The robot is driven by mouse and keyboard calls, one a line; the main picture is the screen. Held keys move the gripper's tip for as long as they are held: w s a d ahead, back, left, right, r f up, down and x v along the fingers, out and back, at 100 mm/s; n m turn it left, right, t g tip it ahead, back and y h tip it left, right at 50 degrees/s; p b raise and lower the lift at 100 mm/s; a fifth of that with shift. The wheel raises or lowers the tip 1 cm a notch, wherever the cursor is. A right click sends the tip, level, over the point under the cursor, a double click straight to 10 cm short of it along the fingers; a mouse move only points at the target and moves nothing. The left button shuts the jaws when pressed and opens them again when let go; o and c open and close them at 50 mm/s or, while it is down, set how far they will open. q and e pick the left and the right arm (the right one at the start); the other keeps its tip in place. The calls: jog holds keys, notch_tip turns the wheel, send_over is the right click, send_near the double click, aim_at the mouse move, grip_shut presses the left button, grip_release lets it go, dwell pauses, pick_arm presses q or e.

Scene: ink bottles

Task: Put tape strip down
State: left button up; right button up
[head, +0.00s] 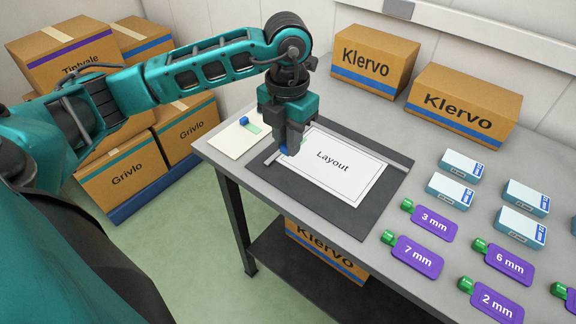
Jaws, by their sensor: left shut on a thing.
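My left gripper (291,147) points down over the left edge of the white Layout sheet (345,178). I cannot tell whether the strip touches the sheet. The sheet lies on a dark mat (340,220) on the grey table. My right gripper is not in view.
Pale blue boxes (450,190) and purple tags with green ends, such as the 3 mm tag (435,222), occupy the table's right side. Two Klervo cartons (374,62) (463,103) stand at the back.

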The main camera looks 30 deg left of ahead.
aim_at(288, 178)
pick_arm(q)
jog(key=shift+f, duration=3.9)
jog(key=o, duration=0.7)
jog(key=shift+f, duration=0.1)
notch_tip(288, 178, up, 12)
jog(key=shift+r, duration=0.15)
jog(key=shift+d, duration=0.1)
